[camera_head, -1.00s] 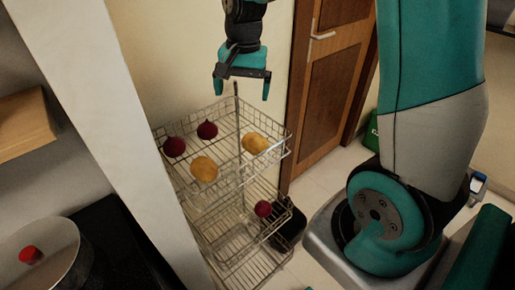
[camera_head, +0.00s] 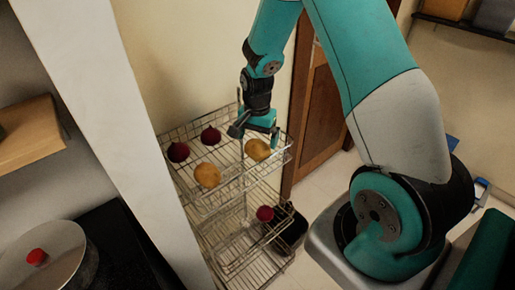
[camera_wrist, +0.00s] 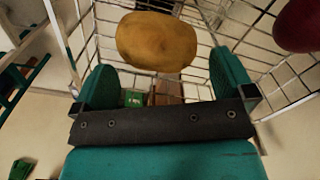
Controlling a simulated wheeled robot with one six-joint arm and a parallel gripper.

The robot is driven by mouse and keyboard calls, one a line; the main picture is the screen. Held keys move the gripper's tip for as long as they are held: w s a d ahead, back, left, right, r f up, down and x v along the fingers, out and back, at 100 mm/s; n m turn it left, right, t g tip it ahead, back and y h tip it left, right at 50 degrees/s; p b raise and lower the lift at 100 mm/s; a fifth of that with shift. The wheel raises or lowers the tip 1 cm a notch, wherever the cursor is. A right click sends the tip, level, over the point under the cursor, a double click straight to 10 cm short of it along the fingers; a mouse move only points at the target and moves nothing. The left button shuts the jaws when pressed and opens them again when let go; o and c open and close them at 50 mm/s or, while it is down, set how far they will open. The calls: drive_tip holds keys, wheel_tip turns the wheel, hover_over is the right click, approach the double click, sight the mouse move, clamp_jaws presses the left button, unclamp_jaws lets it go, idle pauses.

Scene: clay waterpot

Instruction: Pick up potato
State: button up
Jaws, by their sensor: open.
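My gripper (camera_head: 256,137) is open and points down over the right side of the wire rack's top basket. A tan potato (camera_head: 258,151) lies in that basket right at the fingertips. In the wrist view the potato (camera_wrist: 157,42) shows just beyond and between the two spread green fingers (camera_wrist: 165,78), with nothing gripped. Whether a finger touches it cannot be told. A second potato (camera_head: 207,175) lies at the front left of the same basket, clear of my gripper.
Two dark red beets (camera_head: 178,152) (camera_head: 210,136) sit in the top basket's left part. Another beet (camera_head: 265,213) lies on a lower shelf. The basket's wire rim (camera_head: 283,162) surrounds the potatoes. A white post (camera_head: 130,150) stands left, a wooden door (camera_head: 318,115) behind right.

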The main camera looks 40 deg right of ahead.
sight(257, 143)
drive_tip(key=shift+s+f+p, duration=0.1)
drive_tip(key=shift+f+p, duration=0.5)
drive_tip(key=shift+f, duration=1.6)
drive_tip(key=shift+c, duration=0.2)
drive_tip(key=c, duration=0.6)
drive_tip(key=shift+c, duration=0.2)
